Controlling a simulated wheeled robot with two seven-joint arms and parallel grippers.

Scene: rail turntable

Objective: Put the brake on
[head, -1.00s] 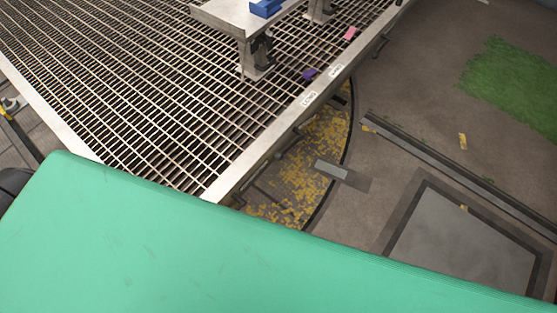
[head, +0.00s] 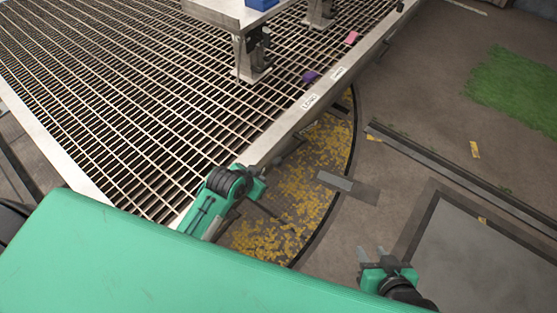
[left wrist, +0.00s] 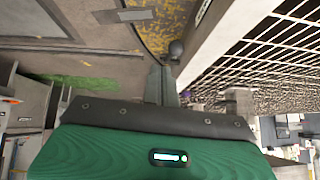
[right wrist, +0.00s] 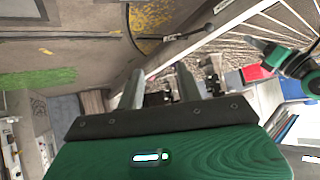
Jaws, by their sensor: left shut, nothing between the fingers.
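A dark lever with a rounded black knob (left wrist: 176,48), which looks like the brake handle, sits beside the turntable's metal edge in the left wrist view. My left gripper (left wrist: 168,72) is shut and empty, its fingertips just short of the knob in that view; contact cannot be told. In the head view my left gripper (head: 258,186) is at the near end of the turntable edge, its fingers hard to make out. My right gripper (head: 373,252) is open and empty over the floor to the right; its spread fingers also show in the right wrist view (right wrist: 160,85).
The turntable grating (head: 130,110) fills the upper left, with a raised metal platform (head: 225,12) on it. A rail (head: 450,160) crosses the floor at right.

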